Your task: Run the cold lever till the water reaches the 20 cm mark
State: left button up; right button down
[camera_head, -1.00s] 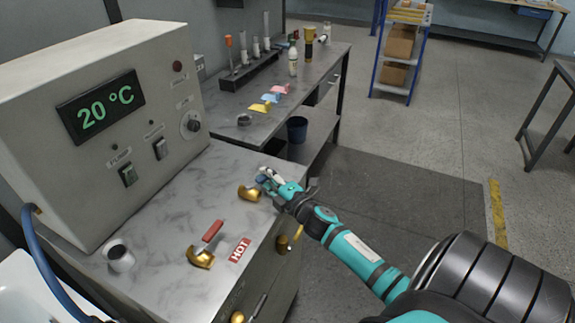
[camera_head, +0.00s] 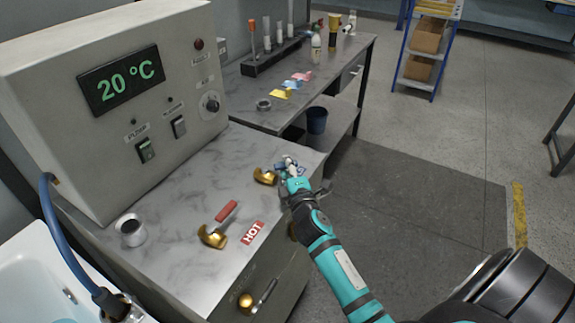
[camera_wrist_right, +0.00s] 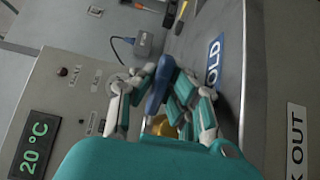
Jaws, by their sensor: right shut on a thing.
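The cold lever has a brass base (camera_head: 265,176) on the grey marbled counter and a blue handle (camera_wrist_right: 157,92), clearest in the right wrist view. My right gripper (camera_head: 290,166) is shut on that handle; its fingers (camera_wrist_right: 158,95) stand on both sides of it. They hide part of the lever. A blue COLD label (camera_wrist_right: 214,62) lies beside it. The white tub (camera_head: 28,262) is cut off at the lower left. A small teal patch shows at its bottom edge; no level mark can be read. My left gripper is not in view.
The hot lever (camera_head: 213,236), brass with a red handle, stands nearer on the counter beside a red HOT label (camera_head: 252,232). A control box (camera_head: 120,130) reads 20 °C. A blue hose (camera_head: 62,245) runs down to the tub. A metal cup (camera_head: 131,230) stands on the counter.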

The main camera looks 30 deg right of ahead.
jog(key=shift+f, duration=0.1)
jog(key=c, duration=1.6)
grip_release()
jog(key=v, duration=1.2)
